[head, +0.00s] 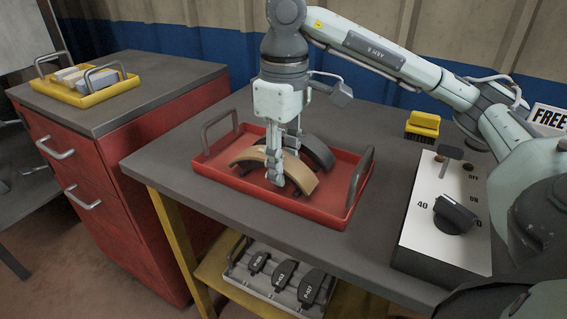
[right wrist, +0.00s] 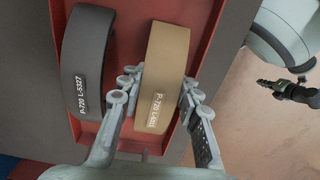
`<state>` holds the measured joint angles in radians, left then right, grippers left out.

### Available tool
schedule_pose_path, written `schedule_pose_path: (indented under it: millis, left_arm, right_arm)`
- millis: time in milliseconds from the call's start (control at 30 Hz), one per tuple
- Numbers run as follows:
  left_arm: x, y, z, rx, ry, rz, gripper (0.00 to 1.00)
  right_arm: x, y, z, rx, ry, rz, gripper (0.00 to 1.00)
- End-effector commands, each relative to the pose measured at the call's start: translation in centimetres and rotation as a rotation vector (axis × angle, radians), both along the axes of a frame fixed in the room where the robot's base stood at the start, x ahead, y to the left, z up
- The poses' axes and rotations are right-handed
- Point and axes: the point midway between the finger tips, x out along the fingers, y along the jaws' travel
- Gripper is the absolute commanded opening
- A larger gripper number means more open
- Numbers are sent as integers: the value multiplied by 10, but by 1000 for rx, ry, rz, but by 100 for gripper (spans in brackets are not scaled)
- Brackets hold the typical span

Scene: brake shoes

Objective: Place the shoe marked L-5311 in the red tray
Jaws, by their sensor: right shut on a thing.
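The red tray (head: 305,209) stands on the grey workbench, with a handle at each end. A tan curved shoe (head: 302,177) and a dark grey curved shoe (head: 320,151) lie side by side in it. In the right wrist view the dark shoe (right wrist: 86,60) reads P-720 L-5327. The tan shoe (right wrist: 168,55) there reads P-720 and an L number too small to be sure of. My right gripper (head: 275,172) points down over the tray and is shut on the tan shoe, one finger along each side. My left gripper is not in view.
A yellow tray (head: 110,92) with several blocks stands on the red cabinet at left. A control box with a dial (head: 440,230) and a yellow brush (head: 423,124) are right of the red tray. A grey tray (head: 238,272) with several black pads lies on the lower shelf.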

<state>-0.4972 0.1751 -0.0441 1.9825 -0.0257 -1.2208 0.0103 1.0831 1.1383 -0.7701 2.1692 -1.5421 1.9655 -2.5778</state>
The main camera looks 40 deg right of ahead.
Motion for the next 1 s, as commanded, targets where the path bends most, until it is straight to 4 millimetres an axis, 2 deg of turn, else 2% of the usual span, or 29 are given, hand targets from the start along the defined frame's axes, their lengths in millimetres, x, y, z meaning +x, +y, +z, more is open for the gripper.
schedule_pose_path:
  millis: [167, 200, 267, 667, 700, 867, 1000]
  left_arm:
    - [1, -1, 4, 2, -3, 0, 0]
    - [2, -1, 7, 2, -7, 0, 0]
    - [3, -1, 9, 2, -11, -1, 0]
    - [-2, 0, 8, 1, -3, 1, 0]
    - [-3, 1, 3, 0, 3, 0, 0]
    - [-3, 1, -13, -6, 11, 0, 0]
    - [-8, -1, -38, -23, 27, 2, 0]
  right_arm:
    - [0, 0, -2, 1, -2, 0, 0]
    - [0, 0, -2, 0, -1, 0, 33]
    - [0, 0, -2, 0, -1, 0, 41]
    - [0, 0, 2, 0, 0, 0, 42]
    - [0, 0, 4, 0, 0, 0, 42]
    - [1, 0, 34, 1, -6, 1, 42]
    - [1, -1, 71, -1, -8, -1, 42]
